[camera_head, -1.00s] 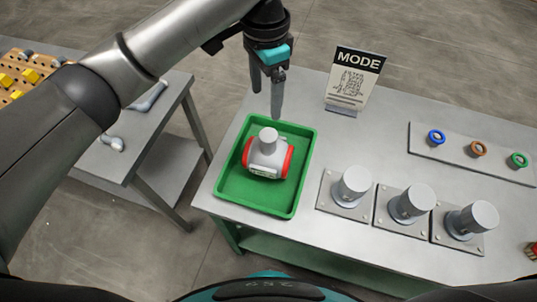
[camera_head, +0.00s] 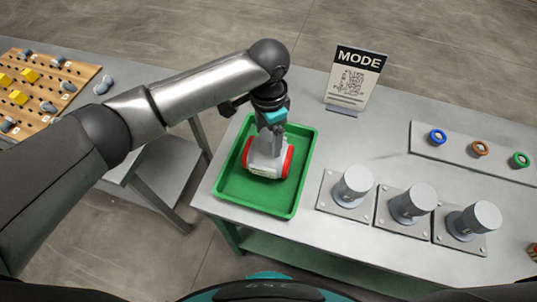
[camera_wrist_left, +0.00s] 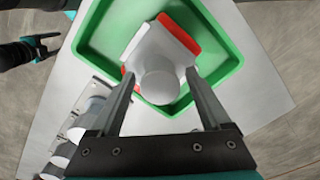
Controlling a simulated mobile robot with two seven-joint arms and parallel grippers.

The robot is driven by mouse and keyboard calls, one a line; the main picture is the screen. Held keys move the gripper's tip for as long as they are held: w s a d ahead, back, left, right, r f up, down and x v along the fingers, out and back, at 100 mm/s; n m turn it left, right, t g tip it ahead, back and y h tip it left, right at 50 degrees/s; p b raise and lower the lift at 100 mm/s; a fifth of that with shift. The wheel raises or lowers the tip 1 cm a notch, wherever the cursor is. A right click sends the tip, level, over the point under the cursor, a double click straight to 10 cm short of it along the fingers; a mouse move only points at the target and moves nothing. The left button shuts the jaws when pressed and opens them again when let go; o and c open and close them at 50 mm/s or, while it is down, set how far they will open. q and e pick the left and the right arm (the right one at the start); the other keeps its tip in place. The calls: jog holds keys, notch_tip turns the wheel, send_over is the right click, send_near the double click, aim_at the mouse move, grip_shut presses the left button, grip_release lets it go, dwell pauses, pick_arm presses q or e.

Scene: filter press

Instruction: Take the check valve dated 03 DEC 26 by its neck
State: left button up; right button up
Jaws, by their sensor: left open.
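A grey check valve with red end rings (camera_head: 265,171) sits in the green tray (camera_head: 225,197). Its date is too small to read. My left gripper (camera_head: 270,150) points down over the valve in the head view and partly hides its top. In the left wrist view, my left gripper (camera_wrist_left: 163,95) is open, with one finger on each side of the valve's round neck (camera_wrist_left: 160,86). A gap shows between the neck and the fingers. My right gripper (camera_wrist_left: 42,46) shows small at the upper left of the left wrist view; its jaw state is unclear.
Several capped grey fittings on plates (camera_head: 413,202) stand right of the tray. A MODE sign (camera_head: 356,80) stands behind. A grey board with coloured rings (camera_head: 480,149) lies at the right. A side table with a pegboard (camera_head: 40,85) is at the left.

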pick_arm(q)
jog(key=shift+c, duration=0.3)
grip_shut()
dwell(0.4)
